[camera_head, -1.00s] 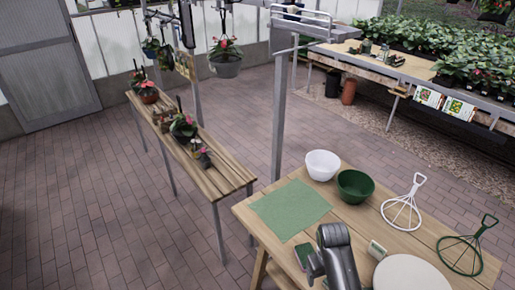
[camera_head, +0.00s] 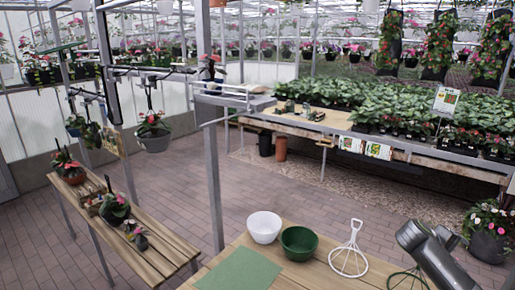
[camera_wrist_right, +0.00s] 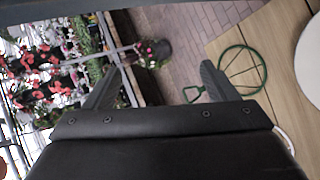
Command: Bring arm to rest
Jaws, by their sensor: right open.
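My right arm (camera_head: 432,250) shows at the lower right of the head view, above the right side of the wooden table (camera_head: 318,272). In the right wrist view my right gripper (camera_wrist_right: 160,78) is open, its two dark fingers spread wide with nothing between them. The gripper is apart from the things on the table. My left gripper is in neither view.
A white bowl (camera_head: 264,226), a green bowl (camera_head: 299,243), a green mat (camera_head: 240,272) and a white wire stand (camera_head: 349,252) are on the table. A green wire stand (camera_head: 408,279) is partly behind my arm. A slatted plant bench (camera_head: 150,247) stands left.

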